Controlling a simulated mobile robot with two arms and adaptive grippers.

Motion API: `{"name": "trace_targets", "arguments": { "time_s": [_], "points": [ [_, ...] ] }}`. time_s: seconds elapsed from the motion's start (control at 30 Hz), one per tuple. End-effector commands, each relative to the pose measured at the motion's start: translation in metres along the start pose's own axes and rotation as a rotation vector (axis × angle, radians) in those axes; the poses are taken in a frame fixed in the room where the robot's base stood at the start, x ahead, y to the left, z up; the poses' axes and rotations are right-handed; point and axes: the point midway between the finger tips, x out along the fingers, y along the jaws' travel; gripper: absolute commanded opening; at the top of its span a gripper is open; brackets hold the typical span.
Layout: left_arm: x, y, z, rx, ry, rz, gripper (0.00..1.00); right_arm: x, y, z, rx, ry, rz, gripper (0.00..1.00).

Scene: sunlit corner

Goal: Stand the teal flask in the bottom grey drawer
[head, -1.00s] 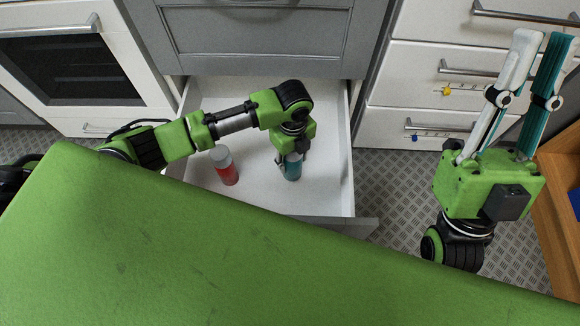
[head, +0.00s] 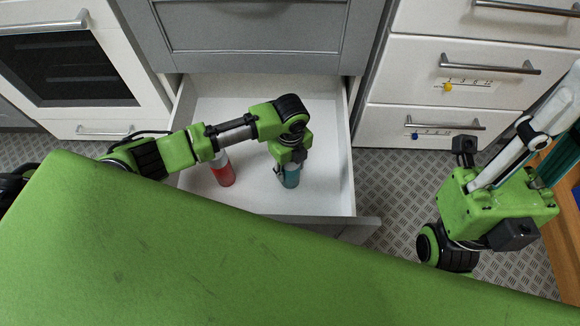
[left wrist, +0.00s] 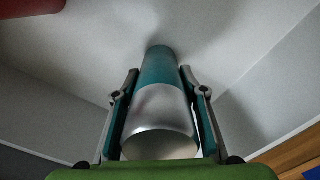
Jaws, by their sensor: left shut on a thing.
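The teal flask (head: 291,178) is inside the open bottom grey drawer (head: 346,190), right of the drawer's middle. My left gripper (head: 289,167) reaches down into the drawer and is shut on the flask. In the left wrist view, the flask (left wrist: 158,105) stands between the two fingers, silver cap towards me and teal body pointing at the drawer floor. It looks about upright; I cannot tell whether its base touches the floor. My right gripper (head: 560,130) is at the right edge, pointing up and right, its fingertips cut off.
A red flask (head: 223,172) with a grey top stands in the drawer, left of the teal one. White drawers (head: 455,80) are at the right, and an oven (head: 70,60) is at the left. Drawer floor is free behind the flasks.

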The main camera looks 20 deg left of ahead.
Motion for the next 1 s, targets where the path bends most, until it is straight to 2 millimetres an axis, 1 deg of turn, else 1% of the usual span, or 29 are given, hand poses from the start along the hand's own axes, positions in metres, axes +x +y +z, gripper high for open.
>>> {"name": "trace_targets", "arguments": {
  "time_s": [0.07,0.1,0.13,0.17,0.53,0.67,0.77,0.8,0.83,0.9,1.0],
  "points": [
    [0.002,0.000,0.000,0.000,0.000,0.000,0.09,0.000,0.000,0.000,0.000,-0.001,0.000,0.18],
    [0.003,0.000,0.000,0.000,0.000,0.000,0.47,0.000,0.000,0.000,0.000,-0.001,0.000,0.18],
    [0.003,0.000,0.000,0.000,0.000,0.000,0.55,0.000,0.000,0.000,0.000,-0.001,0.000,0.18],
    [0.003,0.000,0.000,0.000,0.000,0.001,0.56,0.000,0.000,0.000,0.000,-0.001,0.000,0.18],
    [0.000,0.000,0.000,0.000,0.000,0.000,0.56,0.000,0.000,0.000,0.000,-0.001,0.000,0.18],
    [-0.018,0.000,0.001,0.000,-0.001,-0.001,0.56,0.009,0.000,-0.001,0.000,-0.002,0.000,0.18],
    [-0.040,-0.001,0.001,0.001,-0.001,-0.002,0.56,0.021,0.000,-0.004,0.000,-0.002,0.000,0.18],
    [-0.040,0.000,0.000,0.001,-0.001,0.000,0.56,0.020,0.000,0.002,-0.002,-0.027,0.000,0.18],
    [-0.043,-0.001,0.000,0.001,0.000,-0.001,0.56,0.020,0.002,0.013,-0.006,-0.076,0.002,0.18],
    [-0.052,-0.001,0.000,0.001,0.000,-0.002,0.56,0.019,0.003,0.033,-0.012,-0.167,0.003,0.18],
    [-0.064,0.000,0.000,0.000,-0.001,0.000,0.56,0.017,0.005,0.058,-0.018,-0.280,0.005,0.18]
  ]
}}
